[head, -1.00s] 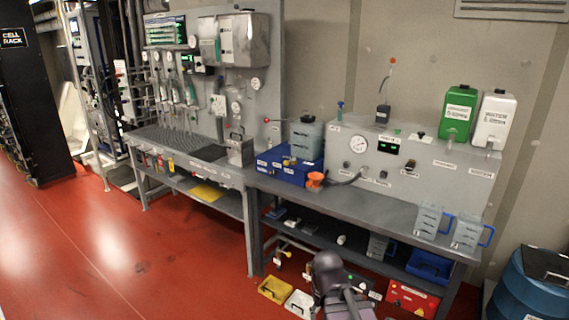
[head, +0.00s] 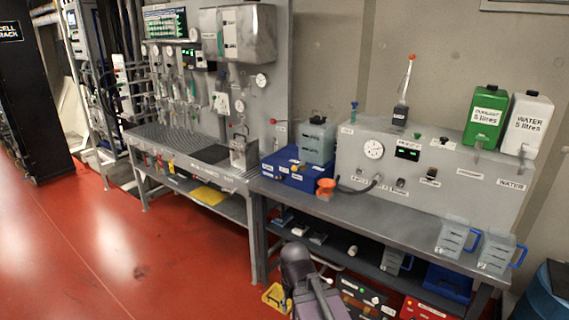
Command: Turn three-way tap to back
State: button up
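No three-way tap can be told for certain at this distance. Small dark fittings, one of them (head: 430,175), sit on the front of the grey bench unit (head: 465,190). A small yellow part (head: 297,168) shows at the blue box (head: 283,172) left of that unit. A dark hose runs from near an orange funnel-like cup (head: 326,186) to the unit's front. A dark grey and purple part of my arm rises at the bottom middle, in front of the bench. My gripper's fingers are not visible.
The grey bench (head: 345,210) carries two clear jugs (head: 453,238) with blue handles at its right end. Green (head: 485,118) and white (head: 527,125) containers stand above the unit. A blue drum (head: 540,295) is at lower right. Red floor (head: 100,240) is clear at left.

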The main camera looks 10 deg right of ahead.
aim_at(294, 168)
jog(key=u, duration=0.05)
jog(key=i, duration=1.35)
jog(key=z, duration=0.5)
